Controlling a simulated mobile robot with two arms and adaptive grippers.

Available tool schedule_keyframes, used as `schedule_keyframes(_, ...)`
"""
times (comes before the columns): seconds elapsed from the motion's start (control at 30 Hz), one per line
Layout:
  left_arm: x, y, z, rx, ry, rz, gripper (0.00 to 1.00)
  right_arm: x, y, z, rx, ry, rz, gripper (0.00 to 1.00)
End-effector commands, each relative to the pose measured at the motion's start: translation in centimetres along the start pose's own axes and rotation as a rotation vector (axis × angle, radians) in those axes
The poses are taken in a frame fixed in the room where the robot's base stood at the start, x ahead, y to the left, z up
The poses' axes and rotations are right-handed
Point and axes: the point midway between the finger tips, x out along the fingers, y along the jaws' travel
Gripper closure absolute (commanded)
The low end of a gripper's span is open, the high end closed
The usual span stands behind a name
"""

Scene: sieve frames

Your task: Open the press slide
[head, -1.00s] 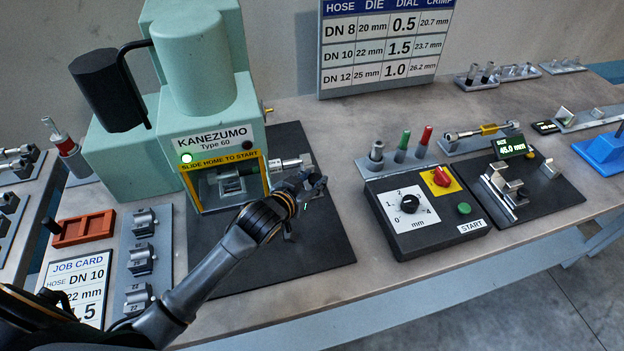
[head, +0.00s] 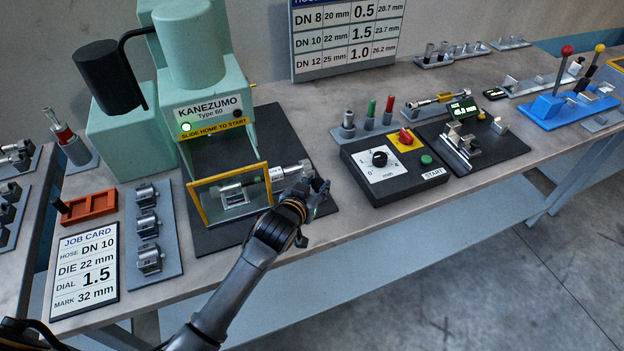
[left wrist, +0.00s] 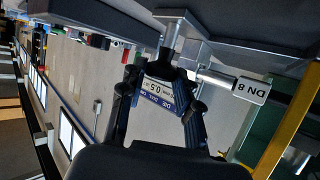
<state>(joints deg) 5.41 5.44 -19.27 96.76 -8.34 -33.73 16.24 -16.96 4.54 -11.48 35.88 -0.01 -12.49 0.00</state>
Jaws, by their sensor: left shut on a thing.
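The press (head: 205,110) is a pale green machine with a lit green lamp. Its slide (head: 228,200), with a yellow frame at the front, stands pulled out from the press toward me. A die and a silver hose fitting (head: 284,172) lie on it. My left gripper (head: 318,188) is at the slide's right side. In the left wrist view my gripper (left wrist: 168,82) is shut on a dark handle at the end of a metal post (left wrist: 180,38). A white DN 8 tag (left wrist: 249,91) shows beside it. My right gripper is not in view.
A control box (head: 395,172) with a dial and START button stands to the right. Left of the press are a die rack (head: 168,225), a red tray (head: 90,206) and a job card (head: 85,268).

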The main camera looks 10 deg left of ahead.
Motion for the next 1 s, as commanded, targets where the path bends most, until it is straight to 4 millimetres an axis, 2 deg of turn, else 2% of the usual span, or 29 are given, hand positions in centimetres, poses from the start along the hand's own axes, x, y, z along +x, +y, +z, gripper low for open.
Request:
schedule_keyframes(0.07,-0.2,0.3,0.2,-0.003,-0.002,0.003,1.0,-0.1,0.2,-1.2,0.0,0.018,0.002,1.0)
schedule_keyframes(0.17,-0.3,0.4,0.2,-0.003,-0.001,0.003,1.0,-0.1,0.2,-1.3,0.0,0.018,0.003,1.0)
schedule_keyframes(0.47,-0.3,0.4,0.2,-0.003,0.0,0.003,1.0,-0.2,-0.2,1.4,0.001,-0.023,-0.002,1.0)
schedule_keyframes(0.5,-0.3,0.4,0.2,-0.003,0.0,0.003,0.66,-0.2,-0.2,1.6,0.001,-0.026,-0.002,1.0)
schedule_keyframes(0.6,-0.3,0.4,0.2,-0.003,0.0,0.002,0.45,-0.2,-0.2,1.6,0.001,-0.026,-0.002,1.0)
schedule_keyframes(1.0,-0.7,0.3,0.2,-0.002,-0.001,0.001,0.44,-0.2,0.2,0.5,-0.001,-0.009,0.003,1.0)
